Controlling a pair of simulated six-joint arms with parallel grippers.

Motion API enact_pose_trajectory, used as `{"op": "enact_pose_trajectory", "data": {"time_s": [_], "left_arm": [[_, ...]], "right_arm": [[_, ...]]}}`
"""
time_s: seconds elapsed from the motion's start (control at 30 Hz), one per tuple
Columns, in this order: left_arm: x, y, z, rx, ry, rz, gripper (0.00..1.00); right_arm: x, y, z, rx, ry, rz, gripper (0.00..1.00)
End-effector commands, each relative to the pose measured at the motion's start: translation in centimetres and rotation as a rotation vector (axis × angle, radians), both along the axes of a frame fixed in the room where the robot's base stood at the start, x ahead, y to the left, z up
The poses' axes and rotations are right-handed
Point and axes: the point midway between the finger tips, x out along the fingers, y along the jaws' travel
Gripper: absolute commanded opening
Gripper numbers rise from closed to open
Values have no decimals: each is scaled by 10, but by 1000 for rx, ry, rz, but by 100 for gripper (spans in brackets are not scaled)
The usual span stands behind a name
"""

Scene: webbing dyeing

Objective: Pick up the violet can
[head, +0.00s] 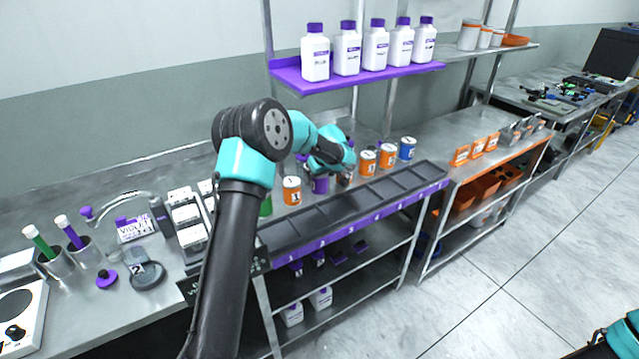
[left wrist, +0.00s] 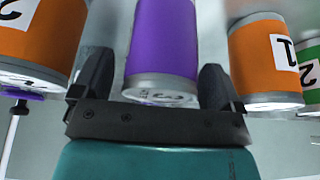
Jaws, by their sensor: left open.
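The violet can (head: 320,186) stands on the metal bench in the head view, partly hidden by my left arm. In the left wrist view the violet can (left wrist: 162,45) lies between the two dark fingers of my left gripper (left wrist: 156,82). The fingers are apart, one on each side of the can, with a visible gap at the left finger. In the head view my left gripper (head: 338,176) is at the can, its fingers largely hidden. My right gripper is not in view.
Orange cans (head: 292,191) (head: 367,163) stand close on both sides, with a blue can (head: 407,148) farther right and a green can (head: 266,206) at left. A dark compartment tray (head: 345,208) runs along the bench front. A violet shelf (head: 372,77) with white bottles hangs above.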

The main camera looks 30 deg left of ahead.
Motion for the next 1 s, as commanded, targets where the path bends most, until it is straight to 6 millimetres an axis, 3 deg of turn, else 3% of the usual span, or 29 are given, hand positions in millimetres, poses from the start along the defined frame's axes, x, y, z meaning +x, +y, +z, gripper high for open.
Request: {"op": "enact_pose_trajectory", "data": {"time_s": [0.57,1.0], "left_arm": [[1,2,-6,0,-1,0,92],[1,2,-6,0,-1,0,50]], "right_arm": [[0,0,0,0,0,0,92],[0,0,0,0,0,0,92]]}}
